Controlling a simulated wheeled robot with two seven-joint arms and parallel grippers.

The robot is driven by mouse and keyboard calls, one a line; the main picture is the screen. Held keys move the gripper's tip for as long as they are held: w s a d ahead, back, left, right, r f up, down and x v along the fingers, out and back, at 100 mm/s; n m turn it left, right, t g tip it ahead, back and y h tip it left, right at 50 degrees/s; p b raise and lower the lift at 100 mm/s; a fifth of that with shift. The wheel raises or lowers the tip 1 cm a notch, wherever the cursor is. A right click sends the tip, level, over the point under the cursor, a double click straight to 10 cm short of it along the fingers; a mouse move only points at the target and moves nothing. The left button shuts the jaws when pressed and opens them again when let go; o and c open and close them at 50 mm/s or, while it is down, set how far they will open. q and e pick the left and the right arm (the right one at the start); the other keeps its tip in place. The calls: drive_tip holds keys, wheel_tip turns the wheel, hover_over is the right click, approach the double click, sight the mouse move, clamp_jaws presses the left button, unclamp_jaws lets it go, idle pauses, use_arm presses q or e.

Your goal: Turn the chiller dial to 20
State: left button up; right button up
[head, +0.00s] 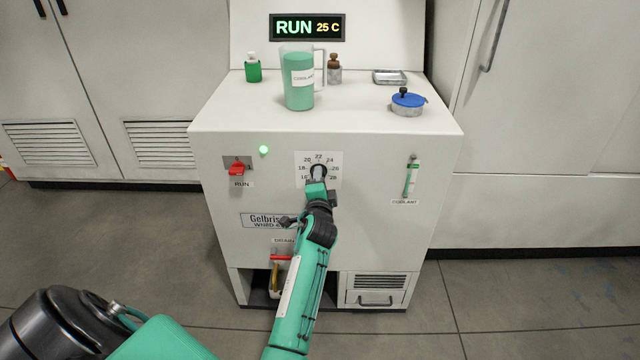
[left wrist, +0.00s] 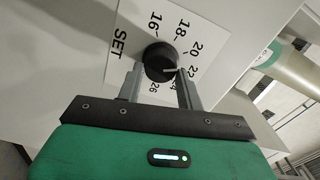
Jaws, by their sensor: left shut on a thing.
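The chiller dial (head: 321,168) is a black knob on a white scale plate on the machine's front. In the left wrist view the dial (left wrist: 159,58) sits between my gripper's two grey fingers, with the printed numbers and SET around it. Its white pointer line aims close to the 22 mark. My left gripper (head: 317,178) is shut on the dial and covers part of it and the lower scale in the head view. The display (head: 307,27) reads RUN and 25 C. My right gripper is not in view.
A red RUN switch (head: 237,167) and a coolant gauge (head: 411,176) flank the dial.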

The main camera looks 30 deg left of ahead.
use_arm(q)
drive_tip(key=shift+n, duration=1.2)
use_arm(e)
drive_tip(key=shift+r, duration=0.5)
use_arm(q)
drive_tip(key=o, duration=1)
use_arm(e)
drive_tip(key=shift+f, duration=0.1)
use_arm(q)
drive_tip(key=shift+s, duration=0.1)
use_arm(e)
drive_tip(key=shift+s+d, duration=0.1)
